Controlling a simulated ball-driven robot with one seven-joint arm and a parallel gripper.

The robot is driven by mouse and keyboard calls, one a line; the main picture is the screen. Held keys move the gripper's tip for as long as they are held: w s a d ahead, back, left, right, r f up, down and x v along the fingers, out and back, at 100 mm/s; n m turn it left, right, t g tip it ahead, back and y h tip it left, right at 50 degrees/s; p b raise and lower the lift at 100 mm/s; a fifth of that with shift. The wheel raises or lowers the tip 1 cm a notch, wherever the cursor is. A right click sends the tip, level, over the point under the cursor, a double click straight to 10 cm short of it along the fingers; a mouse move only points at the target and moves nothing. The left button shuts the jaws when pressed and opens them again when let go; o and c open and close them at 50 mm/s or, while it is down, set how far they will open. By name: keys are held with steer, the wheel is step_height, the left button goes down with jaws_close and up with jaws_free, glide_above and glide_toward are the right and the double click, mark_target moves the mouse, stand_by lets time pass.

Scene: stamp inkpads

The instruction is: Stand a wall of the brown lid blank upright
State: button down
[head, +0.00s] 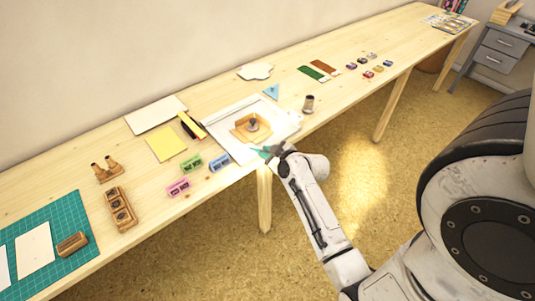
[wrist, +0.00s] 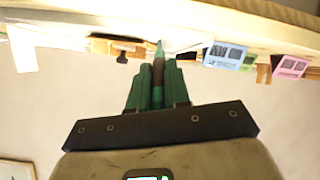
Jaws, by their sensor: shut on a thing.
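The brown lid blank (head: 241,134) lies on a white sheet (head: 224,118) near the table's front edge in the head view. A small knobbed piece (head: 253,124) stands on its middle. Whether any wall is raised is too small to tell. The blank seems to show edge-on as a tan strip in the wrist view (wrist: 98,45), where the scene is upside down. My gripper (head: 266,151) is at the front edge, just in front of the blank and apart from it. Its green fingers (wrist: 158,85) are shut on a slim pointed tool (wrist: 159,66), its tip towards the table.
Blue (head: 219,163), green (head: 191,165) and pink (head: 178,188) inkpads stand left of the sheet.

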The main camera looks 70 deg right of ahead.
mark_target(257, 149)
steer(key=shift+w+d+b, duration=0.25)
steer(key=shift+w+d, duration=0.15)
steer(key=shift+w, duration=0.3)
steer(key=shift+w+d+b, duration=0.25)
steer(key=shift+w+d, duration=0.15)
steer(key=shift+w, duration=0.35)
steer(key=shift+w+d+b, duration=0.25)
steer(key=shift+w+d, duration=0.15)
steer(key=shift+w, duration=0.3)
steer(key=shift+w+d+r, duration=0.1)
steer(key=shift+r, duration=0.05)
steer(key=shift+d+r, duration=0.2)
steer(key=shift+r, duration=0.3)
steer(key=shift+s+d+r, duration=0.35)
steer(key=shift+s+d, duration=0.25)
steer(key=shift+d, duration=0.2)
steer(key=shift+r, duration=0.1)
steer(key=shift+w+a+r+p, duration=0.2)
steer(key=shift+a+p, duration=0.05)
steer(key=shift+a, duration=0.15)
steer(key=shift+w+a+r+p, duration=0.2)
steer(key=shift+a+p, duration=0.05)
steer(key=shift+a, duration=0.1)
step_height(257, 149, up, 7)
steer(key=p, duration=0.6)
steer(key=shift+w+a+r, duration=0.2)
steer(key=shift+w+a, duration=0.05)
steer(key=shift+a, duration=0.15)
